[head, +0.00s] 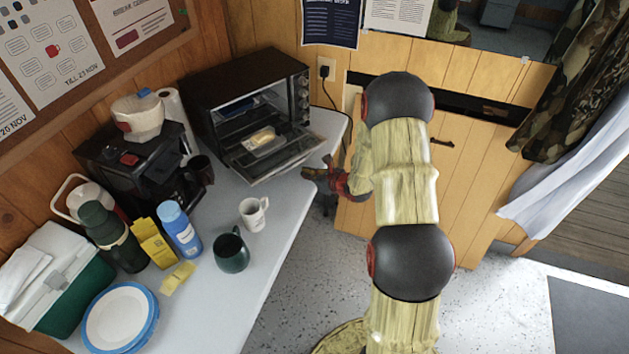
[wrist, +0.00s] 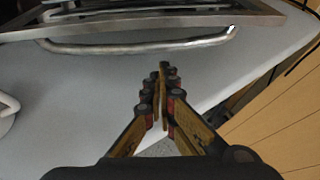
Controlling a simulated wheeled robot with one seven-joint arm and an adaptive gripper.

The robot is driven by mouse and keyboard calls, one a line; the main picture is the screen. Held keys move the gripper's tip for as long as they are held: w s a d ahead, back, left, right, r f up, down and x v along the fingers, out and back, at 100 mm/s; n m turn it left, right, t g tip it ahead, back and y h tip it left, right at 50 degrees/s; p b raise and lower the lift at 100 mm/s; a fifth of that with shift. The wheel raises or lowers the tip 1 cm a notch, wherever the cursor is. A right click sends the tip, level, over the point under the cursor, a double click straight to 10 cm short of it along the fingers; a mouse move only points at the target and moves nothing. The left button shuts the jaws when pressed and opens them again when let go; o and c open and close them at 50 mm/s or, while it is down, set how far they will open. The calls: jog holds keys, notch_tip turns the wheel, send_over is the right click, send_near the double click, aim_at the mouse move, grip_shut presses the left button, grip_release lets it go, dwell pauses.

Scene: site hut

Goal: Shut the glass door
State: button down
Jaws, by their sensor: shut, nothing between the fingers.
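The glass door (head: 273,151) of the black toaster oven (head: 241,81) hangs open, folded down toward the front over the counter. Its metal bar handle shows in the wrist view (wrist: 140,45), along the door's near edge. A small pale packet (head: 262,139) lies on or behind the lowered door; I cannot tell which. My gripper (head: 309,173) is at the counter's right edge, just right of the door's front corner. In the wrist view my gripper (wrist: 163,72) has its fingers together and empty, pointing at the handle and apart from it.
A white mug (head: 253,214) and a dark green mug (head: 231,251) stand on the counter (head: 215,310) in front of the oven. A black coffee maker (head: 130,155) stands left of the oven. A wall outlet (head: 325,69) is at the oven's right. The floor (head: 490,300) at right is clear.

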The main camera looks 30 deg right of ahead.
jog(key=shift+w+r, duration=0.2)
jog(key=shift+r, duration=1.65)
jog(key=shift+r, duration=0.15)
